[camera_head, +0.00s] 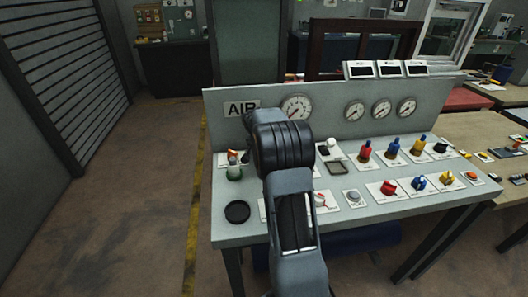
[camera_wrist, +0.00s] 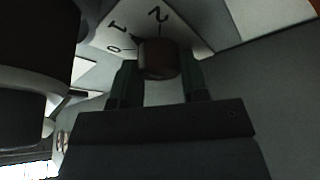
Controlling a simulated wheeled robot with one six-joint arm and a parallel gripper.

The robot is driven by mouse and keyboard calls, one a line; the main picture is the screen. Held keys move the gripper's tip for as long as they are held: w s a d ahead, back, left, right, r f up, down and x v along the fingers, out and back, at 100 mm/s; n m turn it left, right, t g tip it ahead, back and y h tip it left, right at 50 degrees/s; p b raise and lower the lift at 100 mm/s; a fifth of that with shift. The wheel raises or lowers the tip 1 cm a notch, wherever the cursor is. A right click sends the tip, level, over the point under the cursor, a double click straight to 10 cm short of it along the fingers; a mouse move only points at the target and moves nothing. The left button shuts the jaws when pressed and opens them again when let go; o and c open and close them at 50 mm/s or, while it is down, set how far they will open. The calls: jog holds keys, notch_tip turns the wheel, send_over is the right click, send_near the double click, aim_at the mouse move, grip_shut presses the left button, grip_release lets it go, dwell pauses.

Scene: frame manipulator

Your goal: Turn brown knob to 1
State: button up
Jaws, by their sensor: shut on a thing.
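The brown knob (camera_wrist: 158,60) shows in the wrist view, on a pale plate (camera_wrist: 182,24) marked 0, 1 and 2. My gripper (camera_wrist: 159,72) has one finger on each side of the knob and is shut on it. A small dark wedge beside the knob lies near the 0 and 1 marks; I cannot tell for sure whether it is the knob's pointer. In the head view my arm reaches over the grey control panel and hides both the gripper's fingers and the brown knob.
The grey panel (camera_head: 225,226) carries gauges (camera_head: 297,107), a red knob (camera_head: 388,188), a blue knob (camera_head: 418,183), a yellow knob (camera_head: 447,178) and several upright coloured switches. Open floor lies left.

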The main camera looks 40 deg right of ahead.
dwell(0.3)
jog(key=o, duration=0.9)
jog(key=v, duration=1.3)
jog(key=shift+r, duration=0.4)
jog(key=shift+a, duration=0.15)
